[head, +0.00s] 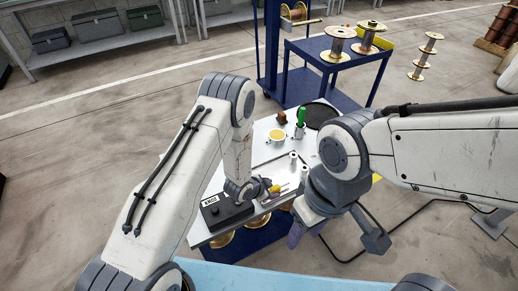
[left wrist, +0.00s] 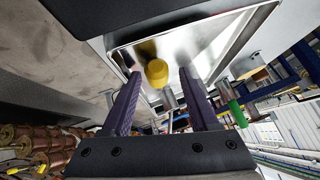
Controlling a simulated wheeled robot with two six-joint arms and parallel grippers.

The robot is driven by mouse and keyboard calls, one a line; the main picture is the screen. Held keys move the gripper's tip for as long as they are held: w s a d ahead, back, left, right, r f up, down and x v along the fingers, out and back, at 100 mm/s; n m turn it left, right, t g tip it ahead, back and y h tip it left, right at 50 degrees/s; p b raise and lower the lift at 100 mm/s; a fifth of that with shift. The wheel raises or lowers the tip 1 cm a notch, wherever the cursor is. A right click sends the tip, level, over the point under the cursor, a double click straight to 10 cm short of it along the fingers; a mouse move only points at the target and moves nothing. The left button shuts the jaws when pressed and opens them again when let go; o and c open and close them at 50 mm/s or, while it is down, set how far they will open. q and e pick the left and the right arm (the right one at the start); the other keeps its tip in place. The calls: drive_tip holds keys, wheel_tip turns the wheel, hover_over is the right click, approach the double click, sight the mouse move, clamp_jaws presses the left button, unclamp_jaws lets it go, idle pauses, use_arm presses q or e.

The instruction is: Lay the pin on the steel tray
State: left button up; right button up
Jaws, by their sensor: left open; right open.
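The pin has a yellow head (left wrist: 157,72) and a steel shaft. In the left wrist view it shows between my left fingers, with clear space on both sides, over the shiny steel tray (left wrist: 205,45). A yellow reflection shows on the tray floor by the head. I cannot tell whether the pin fully rests on the tray. My left gripper (left wrist: 157,90) is open around the pin. In the head view, the yellow head (head: 275,189) shows at my left gripper (head: 268,187), which partly hides the tray. My right gripper (head: 335,238) is open and empty, right of the table's front.
The white table (head: 262,133) also holds a black labelled box (head: 225,210), a yellow cup (head: 277,136), a green-handled tool (head: 301,116), a black disc (head: 318,112) and white cylinders (head: 292,160). A blue cart (head: 310,52) with spools stands behind.

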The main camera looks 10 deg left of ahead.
use_arm(q)
wheel_tip(320, 180, up, 9)
drive_tip(key=p, duration=0.6)
drive_tip(key=shift+p, duration=0.3)
drive_tip(key=w+a+r+m+t+y+p, duration=0.1)
drive_tip(key=a+r+m+p, duration=0.1)
drive_tip(key=r, duration=0.5)
drive_tip(key=w+a+r+m+t+y+p, duration=0.1)
drive_tip(key=a+r+m+y+p, duration=0.1)
drive_tip(key=a+r+m, duration=0.3)
drive_tip(key=w+a+r+m+t+y+p, duration=0.1)
drive_tip(key=r+m, duration=0.4)
drive_tip(key=r, duration=0.6)
drive_tip(key=shift+w+a+r+m+t+y+p, duration=0.4)
drive_tip(key=shift+a+p, duration=0.3)
drive_tip(key=shift+a, duration=0.6)
drive_tip(key=shift+f, duration=0.2)
